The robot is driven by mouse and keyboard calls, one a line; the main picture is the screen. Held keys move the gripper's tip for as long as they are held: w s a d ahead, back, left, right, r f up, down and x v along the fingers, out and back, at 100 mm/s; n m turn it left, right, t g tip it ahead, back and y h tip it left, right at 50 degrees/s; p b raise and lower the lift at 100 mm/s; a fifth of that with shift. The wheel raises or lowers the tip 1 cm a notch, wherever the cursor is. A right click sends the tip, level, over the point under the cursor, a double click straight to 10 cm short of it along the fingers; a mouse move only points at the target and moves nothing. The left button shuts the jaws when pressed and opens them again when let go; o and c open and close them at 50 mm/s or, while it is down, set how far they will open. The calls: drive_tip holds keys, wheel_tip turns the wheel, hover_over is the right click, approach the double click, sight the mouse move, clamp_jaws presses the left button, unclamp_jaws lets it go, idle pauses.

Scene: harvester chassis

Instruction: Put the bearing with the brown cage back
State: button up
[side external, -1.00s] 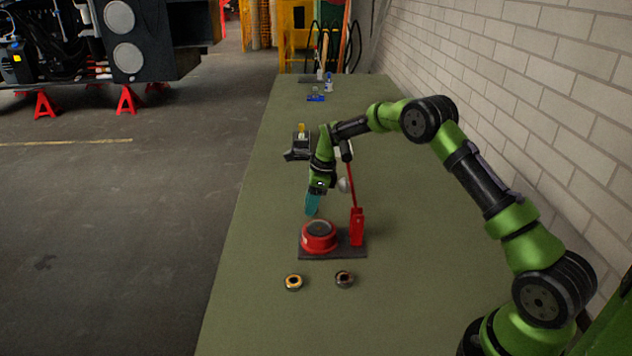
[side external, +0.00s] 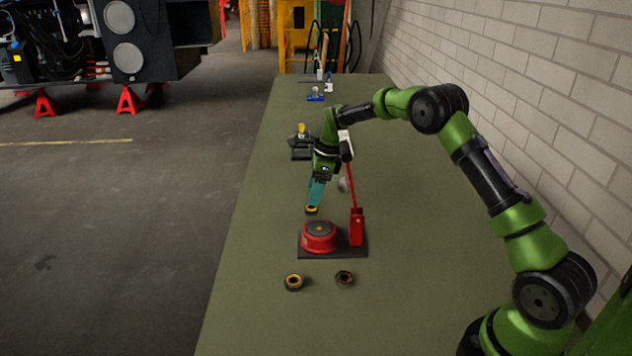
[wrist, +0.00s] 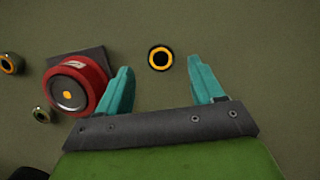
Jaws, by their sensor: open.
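The bearing that looks to have the brown cage (side external: 344,278) lies on the green bench in front of the red device, at right; it also shows at the lower left of the wrist view (wrist: 41,114). A yellow-caged bearing (side external: 293,282) lies to its left. Another yellow-caged bearing (side external: 311,209) lies on the bench behind the red device. My gripper (side external: 316,194) is open and empty just above this bearing, which shows between and beyond its teal fingers in the wrist view (wrist: 160,58).
The red round device (side external: 319,238) sits on a dark base plate beside a red upright (side external: 357,228) with a slanting red lever (side external: 351,184). A black block (side external: 302,148) stands farther back. The bench's left side is clear. A brick wall (side external: 540,80) runs along the right.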

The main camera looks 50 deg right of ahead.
drive_tip(key=v, duration=0.7)
drive_tip(key=shift+r, duration=0.35)
drive_tip(key=shift+s+d, duration=0.1)
drive_tip(key=s+r+n+t+h, duration=0.1)
drive_tip(key=s+r+n+t, duration=0.4)
drive_tip(key=s+r, duration=0.8)
drive_tip(key=s+a+n+y, duration=0.1)
drive_tip(key=s+a+n, duration=1.4)
drive_tip(key=s+n, duration=0.2)
drive_tip(key=shift+s+a+f+n, duration=0.2)
drive_tip(key=shift+s+f+n, duration=0.25)
drive_tip(key=shift+s, duration=0.2)
